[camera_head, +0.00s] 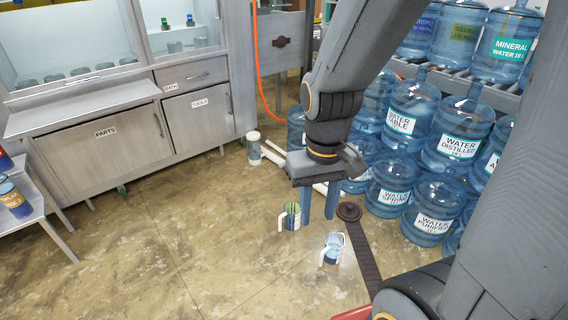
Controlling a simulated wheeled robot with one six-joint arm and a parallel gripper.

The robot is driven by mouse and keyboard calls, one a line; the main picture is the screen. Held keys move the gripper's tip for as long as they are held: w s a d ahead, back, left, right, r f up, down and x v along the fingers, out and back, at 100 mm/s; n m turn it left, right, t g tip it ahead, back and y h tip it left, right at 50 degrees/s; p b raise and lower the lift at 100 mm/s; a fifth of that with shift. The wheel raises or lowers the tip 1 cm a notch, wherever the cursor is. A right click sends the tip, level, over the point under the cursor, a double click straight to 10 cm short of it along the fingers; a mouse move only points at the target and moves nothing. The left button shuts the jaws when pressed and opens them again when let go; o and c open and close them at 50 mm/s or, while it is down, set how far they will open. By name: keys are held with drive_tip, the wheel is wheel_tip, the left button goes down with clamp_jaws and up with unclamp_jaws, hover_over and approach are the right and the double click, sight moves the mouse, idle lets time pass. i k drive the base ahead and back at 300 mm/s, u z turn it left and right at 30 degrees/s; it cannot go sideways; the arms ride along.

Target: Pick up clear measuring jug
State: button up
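A clear measuring jug (333,248) with a white handle stands upright on the floor, at the lower middle of the head view. A second jug-like container (292,215) with a white handle and a green and dark body stands to its left and a little farther back. My gripper (318,218) points down with its two blue-grey fingers apart and nothing visible between them. In the picture its fingertips are just above the clear jug and right of the green one. I cannot tell its exact height above the floor.
Large blue water bottles (434,212) are stacked on the right. A dark flat strip (365,255) with a round end lies right of the jugs. Steel cabinets (110,150) stand back left.

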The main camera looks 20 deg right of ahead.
sight(332, 252)
drive_tip(key=k, duration=1)
drive_tip(key=u, duration=1.2)
drive_tip(key=i, duration=0.45)
drive_tip(key=z, duration=1.2)
